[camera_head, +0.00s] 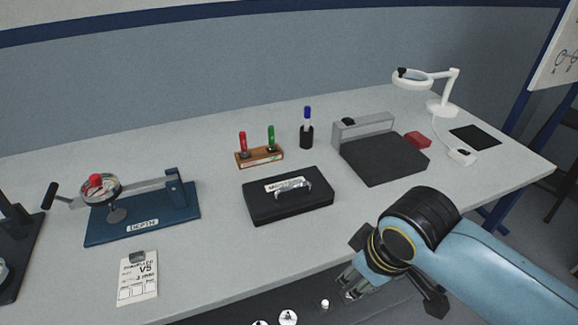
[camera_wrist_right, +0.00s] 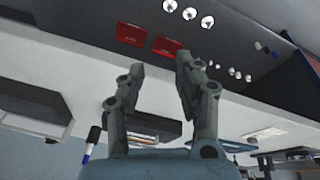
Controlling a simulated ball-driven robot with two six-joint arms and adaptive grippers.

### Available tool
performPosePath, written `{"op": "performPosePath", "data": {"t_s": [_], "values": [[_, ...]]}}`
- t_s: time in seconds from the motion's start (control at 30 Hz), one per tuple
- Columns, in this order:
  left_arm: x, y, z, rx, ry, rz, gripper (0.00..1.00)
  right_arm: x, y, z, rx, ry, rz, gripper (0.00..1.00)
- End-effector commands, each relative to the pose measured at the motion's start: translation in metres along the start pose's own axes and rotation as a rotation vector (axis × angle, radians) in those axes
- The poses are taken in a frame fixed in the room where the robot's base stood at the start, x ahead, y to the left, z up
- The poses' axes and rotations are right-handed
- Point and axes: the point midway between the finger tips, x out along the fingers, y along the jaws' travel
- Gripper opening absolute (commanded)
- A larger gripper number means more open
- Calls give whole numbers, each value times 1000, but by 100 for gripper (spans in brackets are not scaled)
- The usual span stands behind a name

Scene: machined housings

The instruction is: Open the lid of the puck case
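The puck case (camera_head: 262,211) is a flat black box with a pale label and a metal handle on its top. It lies on the grey table, and its lid looks shut. My right gripper (camera_head: 347,284) is off the table's front edge, in front and to the right of the case, not touching it. In the right wrist view my right gripper (camera_wrist_right: 160,64) has its fingers apart with nothing held between them. A dark box that looks like the case (camera_wrist_right: 155,124) shows behind the fingers there. My left gripper is not in view.
A wooden rack (camera_head: 259,159) with red and green markers and a blue-capped marker (camera_head: 307,128) stand behind the case. A blue depth gauge stand (camera_head: 143,221) is left, a grey-black fixture (camera_head: 381,160) right. The table between gauge and case is clear.

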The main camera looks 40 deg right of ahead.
Motion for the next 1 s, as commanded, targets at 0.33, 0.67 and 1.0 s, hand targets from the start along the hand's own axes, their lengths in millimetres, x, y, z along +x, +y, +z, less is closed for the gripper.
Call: {"op": "performPosePath", "data": {"t_s": [0.33, 0.67, 1.0], "values": [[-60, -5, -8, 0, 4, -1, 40, -97, 28, -120, -540, -6, -10, 33], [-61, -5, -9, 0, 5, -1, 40, -82, 48, -222, -1105, -33, -70, 33], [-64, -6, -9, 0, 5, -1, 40, -48, 49, -229, -1179, -38, -85, 33]]}}
